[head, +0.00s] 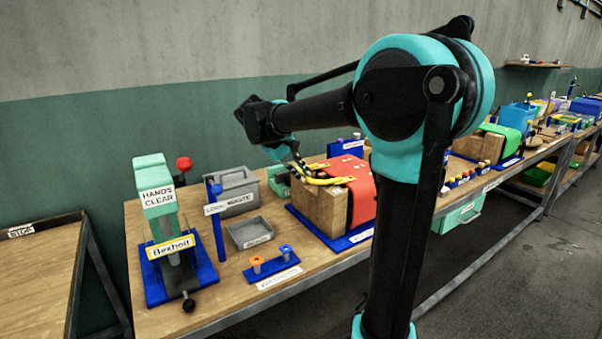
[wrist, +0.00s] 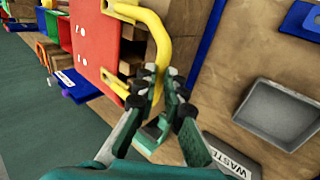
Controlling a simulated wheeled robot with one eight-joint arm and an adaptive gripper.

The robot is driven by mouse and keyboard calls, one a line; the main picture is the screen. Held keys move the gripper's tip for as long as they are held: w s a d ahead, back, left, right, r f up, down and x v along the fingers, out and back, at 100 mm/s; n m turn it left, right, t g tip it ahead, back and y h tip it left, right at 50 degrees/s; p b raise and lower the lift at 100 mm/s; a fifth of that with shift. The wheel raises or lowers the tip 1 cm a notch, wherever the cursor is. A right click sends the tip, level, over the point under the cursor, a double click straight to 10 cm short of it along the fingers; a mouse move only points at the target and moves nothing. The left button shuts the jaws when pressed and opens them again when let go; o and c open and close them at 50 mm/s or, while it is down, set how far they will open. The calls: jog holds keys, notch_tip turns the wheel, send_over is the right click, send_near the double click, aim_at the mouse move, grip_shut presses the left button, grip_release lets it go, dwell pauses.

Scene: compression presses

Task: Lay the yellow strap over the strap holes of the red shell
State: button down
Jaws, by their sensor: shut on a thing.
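The red shell (head: 362,188) is draped over a wooden block on the bench. It also shows in the wrist view (wrist: 92,42), with small pale marks on its face that may be holes. The yellow strap (head: 330,181) is curved, with flat tabs at its ends. My gripper (head: 294,163) is shut on the strap's curved part, left of the shell and above the block in the head view. In the wrist view my gripper (wrist: 158,85) grips the strap (wrist: 161,32), and both tabs reach the shell's near edge. Whether they touch it is unclear.
A green press (head: 155,195) on a blue base stands at the left of the bench. Grey bins (head: 236,190), including a shallow tray (head: 250,232), and a blue peg stand (head: 272,272) lie between it and the block. More work stations stand farther right.

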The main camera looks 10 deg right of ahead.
jog(key=c, duration=1.5)
grip_release()
jog(key=shift+c, duration=0.2)
jog(key=shift+r, duration=0.1)
